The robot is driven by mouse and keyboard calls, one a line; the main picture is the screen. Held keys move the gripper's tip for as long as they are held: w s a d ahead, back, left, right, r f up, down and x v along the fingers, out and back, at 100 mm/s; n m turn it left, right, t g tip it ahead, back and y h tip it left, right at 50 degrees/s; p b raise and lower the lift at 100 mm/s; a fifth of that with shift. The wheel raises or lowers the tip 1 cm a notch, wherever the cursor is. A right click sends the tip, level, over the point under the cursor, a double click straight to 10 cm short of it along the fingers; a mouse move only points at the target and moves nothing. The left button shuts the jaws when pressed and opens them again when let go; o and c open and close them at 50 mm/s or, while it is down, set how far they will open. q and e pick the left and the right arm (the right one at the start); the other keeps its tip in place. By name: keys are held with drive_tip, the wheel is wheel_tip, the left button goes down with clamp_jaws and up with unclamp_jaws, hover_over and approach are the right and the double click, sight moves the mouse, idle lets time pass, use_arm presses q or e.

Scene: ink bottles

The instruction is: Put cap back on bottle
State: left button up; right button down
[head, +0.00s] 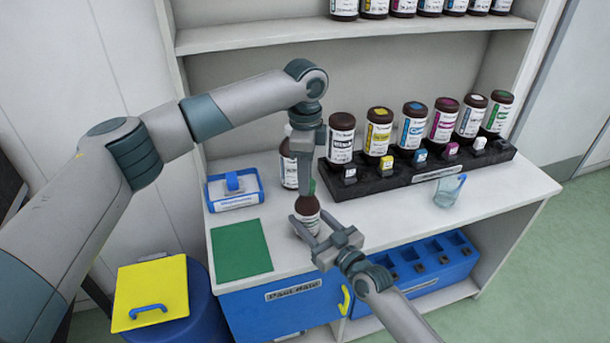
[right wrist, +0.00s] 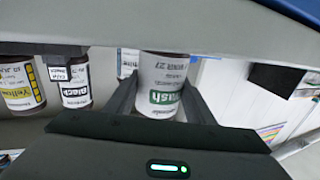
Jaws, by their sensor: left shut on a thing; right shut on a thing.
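A brown bottle with a white label (head: 306,206) stands near the front of the white counter. In the right wrist view the bottle (right wrist: 162,80) shows a white label with a green band, upside down in the picture. My right gripper (head: 309,220) is shut on this bottle, one finger on each side; the fingers also show in the right wrist view (right wrist: 160,103). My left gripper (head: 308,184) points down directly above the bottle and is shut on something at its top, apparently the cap. A small green patch shows there; the fingers hide the rest, so I cannot tell whether cap and bottle touch.
Another brown bottle (head: 288,165) stands just behind my left gripper. A black rack (head: 400,180) with several ink bottles fills the counter's back right. A blue-and-white box (head: 235,190), a green mat (head: 240,250) and a clear blue cup (head: 449,191) flank the work spot.

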use_arm(q)
drive_tip(key=m, duration=0.6)
drive_tip(key=shift+w, duration=0.15)
drive_tip(key=m, duration=0.7)
drive_tip(key=shift+w+d, duration=0.1)
drive_tip(key=shift+d, duration=0.1)
drive_tip(key=m, duration=0.5)
drive_tip(key=shift+d+m, duration=0.1)
drive_tip(key=shift+m, duration=0.3)
drive_tip(key=m, duration=0.7)
drive_tip(key=shift+d, duration=0.15)
drive_tip(key=o, duration=1)
drive_tip(key=shift+r, duration=2.2)
